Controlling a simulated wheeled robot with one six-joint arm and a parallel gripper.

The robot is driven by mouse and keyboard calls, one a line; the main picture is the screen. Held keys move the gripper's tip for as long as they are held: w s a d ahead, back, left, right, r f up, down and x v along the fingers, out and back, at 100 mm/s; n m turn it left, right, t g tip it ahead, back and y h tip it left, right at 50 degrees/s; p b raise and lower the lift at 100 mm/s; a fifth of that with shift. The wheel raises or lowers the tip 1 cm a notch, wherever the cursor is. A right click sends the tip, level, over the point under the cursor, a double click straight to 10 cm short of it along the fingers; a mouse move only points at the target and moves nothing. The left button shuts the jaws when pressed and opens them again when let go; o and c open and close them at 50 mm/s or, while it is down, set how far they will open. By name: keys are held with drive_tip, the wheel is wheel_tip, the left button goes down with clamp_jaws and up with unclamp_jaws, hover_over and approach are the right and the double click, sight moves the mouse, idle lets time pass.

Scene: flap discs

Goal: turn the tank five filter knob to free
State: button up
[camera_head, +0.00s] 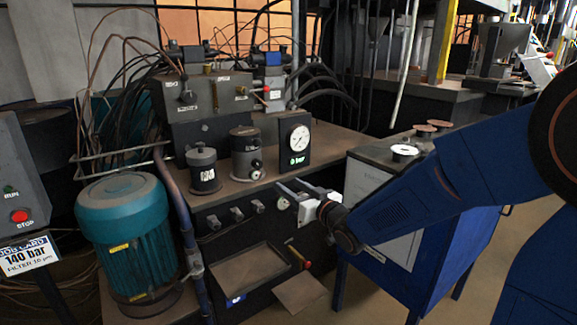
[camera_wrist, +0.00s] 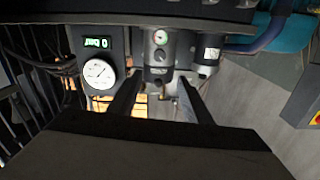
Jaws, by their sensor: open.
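A dark grey filter housing (camera_head: 246,152) stands on the bench, left of the gauge, with small round fittings (camera_head: 257,167) on its front. I cannot read any knob position or tank number. My gripper (camera_head: 288,185) is open and empty, in front of the bench, right of and slightly below the housing. In the wrist view its two fingers (camera_wrist: 159,82) point toward the housing, apart from it.
A pressure gauge (camera_head: 297,142) stands right of the housing and a second canister (camera_head: 203,170) left of it. A teal motor (camera_head: 125,230) is at left. A blue cabinet (camera_head: 385,215) is close at right. Several small valves (camera_head: 237,213) line the bench front.

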approach(259, 165)
drive_tip(key=x, duration=0.8)
idle(0.4)
drive_tip(key=shift+s, duration=0.1)
drive_tip(key=c, duration=1.1)
